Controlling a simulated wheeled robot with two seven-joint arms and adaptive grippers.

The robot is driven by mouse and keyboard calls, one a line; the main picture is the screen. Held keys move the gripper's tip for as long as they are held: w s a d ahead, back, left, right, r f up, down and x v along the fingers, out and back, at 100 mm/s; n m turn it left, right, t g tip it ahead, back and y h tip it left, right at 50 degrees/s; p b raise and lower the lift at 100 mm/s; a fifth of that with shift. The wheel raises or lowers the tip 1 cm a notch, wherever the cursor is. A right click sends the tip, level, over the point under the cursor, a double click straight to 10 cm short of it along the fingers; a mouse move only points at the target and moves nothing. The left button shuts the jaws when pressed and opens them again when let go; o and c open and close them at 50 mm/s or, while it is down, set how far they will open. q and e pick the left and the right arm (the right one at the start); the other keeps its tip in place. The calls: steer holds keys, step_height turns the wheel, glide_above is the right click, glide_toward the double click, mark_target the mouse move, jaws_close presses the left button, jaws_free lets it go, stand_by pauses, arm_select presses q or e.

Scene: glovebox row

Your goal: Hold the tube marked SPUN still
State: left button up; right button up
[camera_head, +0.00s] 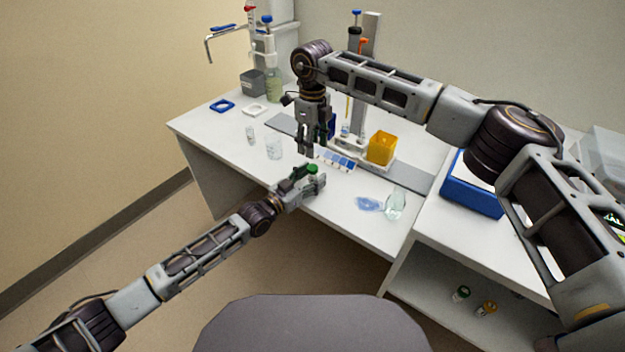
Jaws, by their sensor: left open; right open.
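A green-capped item (313,169), probably a tube, is at the fingers of my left gripper (312,181), near the front edge of the white bench. Its body is mostly hidden and I cannot read any mark, so I cannot tell whether it is the SPUN tube. My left gripper is open around or beside it; contact is not clear. My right gripper (310,150) is open, points down, and is just above and behind the green cap in the picture. No label reading SPUN is legible.
A clear beaker (274,148) and a small vial (251,134) stand left of the grippers. A blue-and-white rack (338,160), a yellow container (381,148), a blue patch (368,204) and a glass beaker (396,205) lie to the right. A blue box (470,187) is farther right.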

arm_select(q)
steer(key=shift+w+d, duration=0.15)
steer(key=shift+w, duration=0.05)
jaws_close()
stand_by(0.4)
